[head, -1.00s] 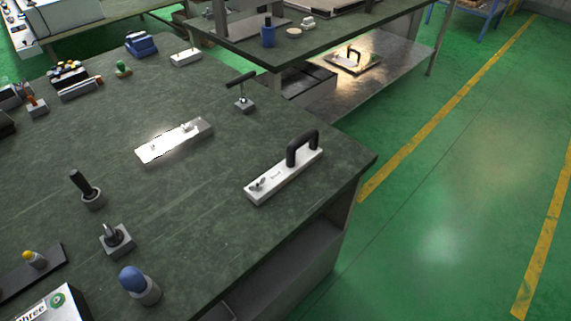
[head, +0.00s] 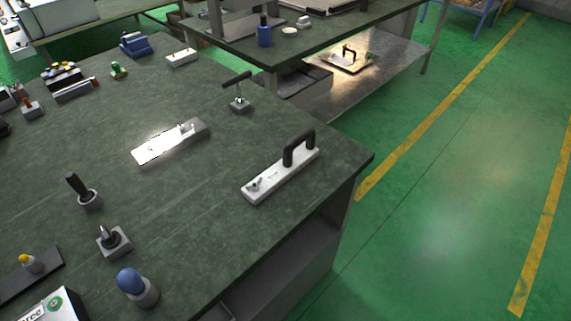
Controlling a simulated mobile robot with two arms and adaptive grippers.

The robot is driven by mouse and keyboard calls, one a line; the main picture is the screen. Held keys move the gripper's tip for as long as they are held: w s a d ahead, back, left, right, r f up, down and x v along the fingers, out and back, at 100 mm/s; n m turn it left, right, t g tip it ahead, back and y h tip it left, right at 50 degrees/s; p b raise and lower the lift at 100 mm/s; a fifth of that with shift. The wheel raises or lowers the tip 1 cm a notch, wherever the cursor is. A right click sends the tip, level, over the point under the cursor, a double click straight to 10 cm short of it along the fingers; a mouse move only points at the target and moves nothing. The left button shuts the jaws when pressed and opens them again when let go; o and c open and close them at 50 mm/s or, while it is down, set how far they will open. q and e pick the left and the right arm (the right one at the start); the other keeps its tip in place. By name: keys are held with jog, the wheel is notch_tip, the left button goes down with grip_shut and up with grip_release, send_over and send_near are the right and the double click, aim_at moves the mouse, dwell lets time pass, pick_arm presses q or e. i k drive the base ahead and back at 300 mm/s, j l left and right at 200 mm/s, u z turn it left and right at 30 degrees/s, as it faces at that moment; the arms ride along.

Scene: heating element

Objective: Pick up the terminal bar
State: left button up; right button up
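A light metal bar with a black arched handle (head: 281,174), which may be the terminal bar, lies near the right edge of the dark green worktable. Its handle stands up at the far right end and a small fitting sits at its near left end. A second flat, shiny metal bar (head: 169,141) with small fittings lies to its upper left and reflects light strongly. I cannot tell for certain which one is the terminal bar. Neither of my grippers shows in the head view.
The worktable (head: 190,215) has free room between the bars. A T-handled tool (head: 238,92) stands behind them. A black-handled tool (head: 84,191), a grey block (head: 114,241) and a blue-topped knob (head: 137,286) stand at left and front. Green floor is open at right.

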aim_at(293, 162)
jog(key=i+l+u, duration=0.1)
jog(key=l, duration=0.25)
jog(key=i+l, duration=0.2)
jog(key=l, duration=0.2)
jog(key=i+l+u, duration=0.15)
jog(key=l, duration=0.2)
jog(key=i+l+u, duration=0.1)
jog(key=l, duration=0.3)
jog(key=i+l+u, duration=0.1)
jog(key=l, duration=0.3)
jog(key=i+u, duration=0.1)
jog(key=u, duration=0.95)
